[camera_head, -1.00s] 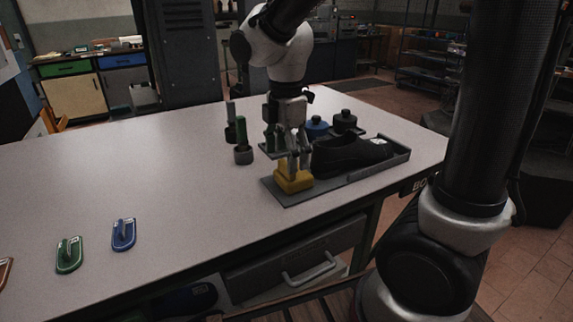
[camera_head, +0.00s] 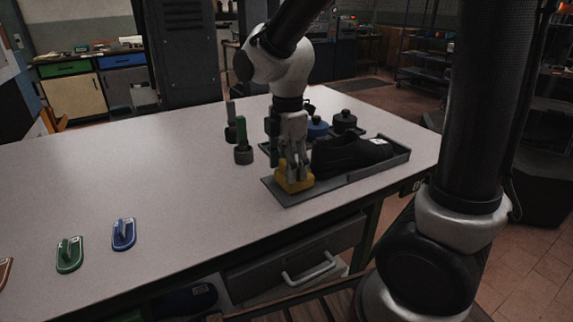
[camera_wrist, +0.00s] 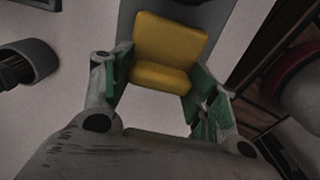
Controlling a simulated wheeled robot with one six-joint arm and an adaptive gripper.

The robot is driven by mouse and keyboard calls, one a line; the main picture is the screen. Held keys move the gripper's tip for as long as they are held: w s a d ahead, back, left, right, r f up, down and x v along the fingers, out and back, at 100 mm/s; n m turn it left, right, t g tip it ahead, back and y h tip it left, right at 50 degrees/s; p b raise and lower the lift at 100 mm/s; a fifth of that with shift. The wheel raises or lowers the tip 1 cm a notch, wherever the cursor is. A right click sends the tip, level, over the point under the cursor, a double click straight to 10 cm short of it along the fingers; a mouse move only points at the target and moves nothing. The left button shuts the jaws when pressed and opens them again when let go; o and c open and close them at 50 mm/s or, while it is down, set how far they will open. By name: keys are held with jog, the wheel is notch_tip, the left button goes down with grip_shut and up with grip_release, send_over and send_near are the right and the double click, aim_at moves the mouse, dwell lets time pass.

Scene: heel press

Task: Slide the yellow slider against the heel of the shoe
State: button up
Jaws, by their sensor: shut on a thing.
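The yellow slider (camera_head: 294,180) sits on the left end of a grey tray (camera_head: 350,183), and it also shows in the wrist view (camera_wrist: 167,52). The black shoe (camera_head: 345,154) lies in the tray to its right. In the head view the slider is close to the shoe's left end; I cannot tell whether they touch. My gripper (camera_head: 294,174) is above the slider with its fingers pointing down, shut on the slider's upper part. In the wrist view my green-padded fingers (camera_wrist: 152,82) stand on either side of it.
A blue knobbed pot (camera_head: 317,128) and a black one (camera_head: 345,121) stand behind the shoe. Green-handled tools in dark holders (camera_head: 243,155) stand left of my gripper. Green (camera_head: 69,255) and blue (camera_head: 123,235) handled pieces lie at the table's left. The table between is clear.

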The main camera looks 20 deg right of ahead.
jog(key=d, duration=0.2)
jog(key=w+d, duration=0.1)
jog(key=d, duration=0.1)
jog(key=shift+d, duration=0.1)
jog(key=o, duration=1.4)
jog(key=shift+o, duration=0.2)
notch_tip(320, 180, up, 12)
